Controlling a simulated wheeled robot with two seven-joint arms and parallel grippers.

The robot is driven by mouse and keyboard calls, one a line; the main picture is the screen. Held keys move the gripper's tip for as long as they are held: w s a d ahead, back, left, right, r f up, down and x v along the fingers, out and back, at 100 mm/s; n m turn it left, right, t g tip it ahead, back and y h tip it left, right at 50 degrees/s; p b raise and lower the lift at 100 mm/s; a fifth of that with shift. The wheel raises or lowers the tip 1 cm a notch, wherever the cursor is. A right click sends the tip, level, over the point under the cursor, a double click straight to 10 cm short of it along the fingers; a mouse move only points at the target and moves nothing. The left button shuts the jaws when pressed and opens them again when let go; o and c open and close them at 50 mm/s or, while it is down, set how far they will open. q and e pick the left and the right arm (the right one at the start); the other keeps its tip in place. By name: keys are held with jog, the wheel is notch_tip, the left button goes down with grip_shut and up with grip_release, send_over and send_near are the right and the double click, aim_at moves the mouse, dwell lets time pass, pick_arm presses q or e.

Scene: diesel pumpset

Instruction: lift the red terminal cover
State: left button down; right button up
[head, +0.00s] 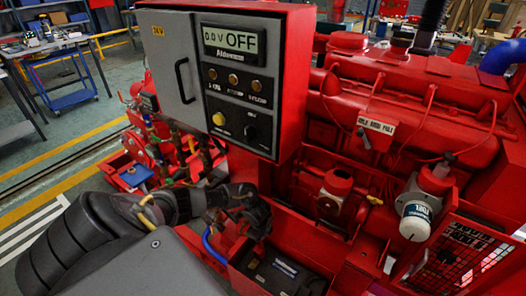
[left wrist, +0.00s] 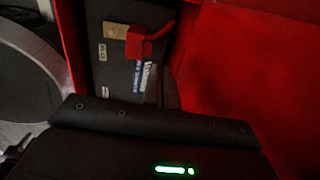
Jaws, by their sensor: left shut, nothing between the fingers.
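The red terminal cover (left wrist: 140,46) shows in the left wrist view at the far end of a dark battery (left wrist: 112,72), beside a tan metal piece. In the head view the battery (head: 283,272) sits in a red tray, and I cannot make out the cover there. My left gripper (head: 252,222) is over the tray's back left part, close to the battery. It is shut with nothing in it. Its fingers are dark and hard to separate from the battery in the wrist view. I do not see my right gripper.
The control box (head: 228,75) with an "OFF" display stands above and behind my left gripper. The red engine (head: 400,110) and a white fuel filter (head: 416,218) are to the right. A blue hose (head: 212,247) runs beside the tray. Red tray walls closely surround the battery.

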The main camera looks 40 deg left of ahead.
pick_arm(q)
notch_tip(320, 180, up, 8)
jog(key=s+p, duration=0.1)
jog(key=shift+d+f, duration=0.15)
